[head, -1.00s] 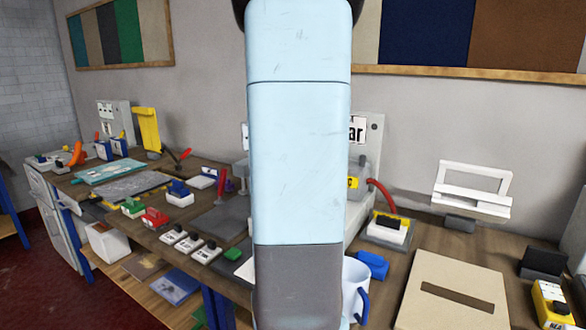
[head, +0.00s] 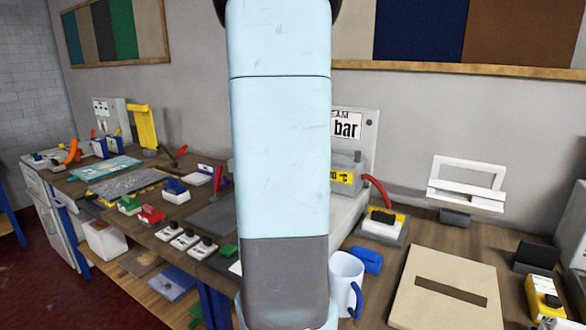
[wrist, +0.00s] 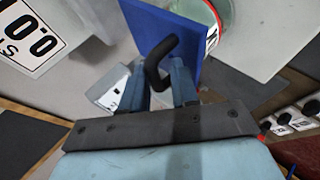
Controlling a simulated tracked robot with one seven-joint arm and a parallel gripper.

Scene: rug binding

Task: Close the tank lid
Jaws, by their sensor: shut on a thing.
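In the wrist view my gripper (wrist: 157,84) is shut on a black curved handle (wrist: 160,55), with a blue finger on each side. A flat blue panel, which looks like the tank lid (wrist: 185,32), stands behind the handle; whether it is hinged I cannot tell. A pale see-through body with a round, red-edged part (wrist: 222,22) is beside it at top right. In the head view my arm hides the gripper and lid. A grey tank-like unit with a yellow label (head: 343,178) shows just right of my arm, below a "bar" panel (head: 357,125).
A white mug (head: 345,278), a blue block (head: 366,260) and a beige slotted board (head: 445,290) are on the bench to the right. A red hose (head: 376,190) leaves the grey unit. Several small switch boxes (head: 184,243) stand on the bench to the left.

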